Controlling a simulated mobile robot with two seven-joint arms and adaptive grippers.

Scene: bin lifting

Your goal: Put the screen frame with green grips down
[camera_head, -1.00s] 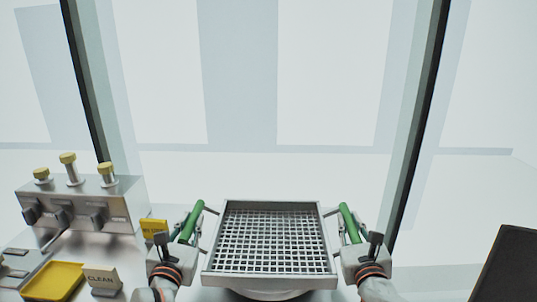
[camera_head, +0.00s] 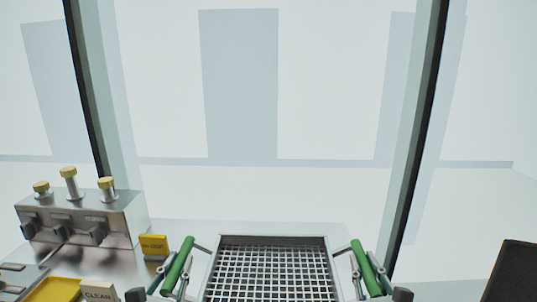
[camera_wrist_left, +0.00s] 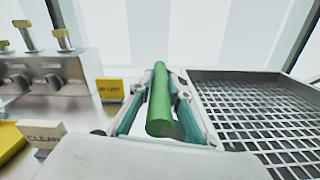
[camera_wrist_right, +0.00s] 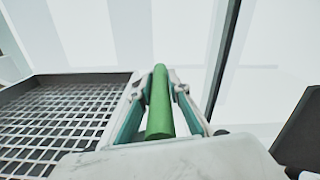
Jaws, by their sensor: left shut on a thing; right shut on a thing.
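The screen frame (camera_head: 273,240) is a grey square tray with a wire mesh bottom, low in the middle of the head view, its near edge cut off. A green grip stands out on each side. My left gripper (camera_head: 176,272) is shut on the left green grip (camera_wrist_left: 160,100), with a finger on each side of it in the left wrist view. My right gripper (camera_head: 366,272) is shut on the right green grip (camera_wrist_right: 159,105), seen the same way in the right wrist view. What lies under the frame is hidden.
A metal block (camera_head: 85,220) with yellow-topped knobs stands at the left. Near it are a yellow sign (camera_head: 154,245), a yellow tray (camera_head: 60,291) and a CLEAN sign (camera_head: 98,292). A dark panel (camera_head: 512,275) is at the right. Dark upright posts stand on both sides behind.

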